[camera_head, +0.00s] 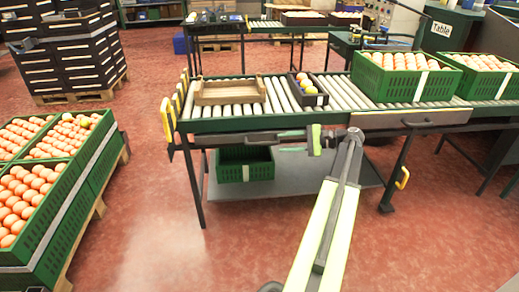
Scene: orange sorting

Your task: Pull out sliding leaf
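A flat tan panel (385,120), which looks like the sliding leaf, sits under the front edge of the roller conveyor, right of centre. My gripper (292,140) points left in front of the conveyor's front rail, apart from the handle. Its dark fingers blend with the rail, so their opening is unclear. It appears to hold nothing.
The roller conveyor (244,111) carries a wooden tray (229,92), a small dark crate (308,91) and green crates of oranges (402,88). A green crate (244,165) sits on the lower shelf (290,185). Stacked orange crates (52,235) stand left. Red floor (170,240) is clear in front.

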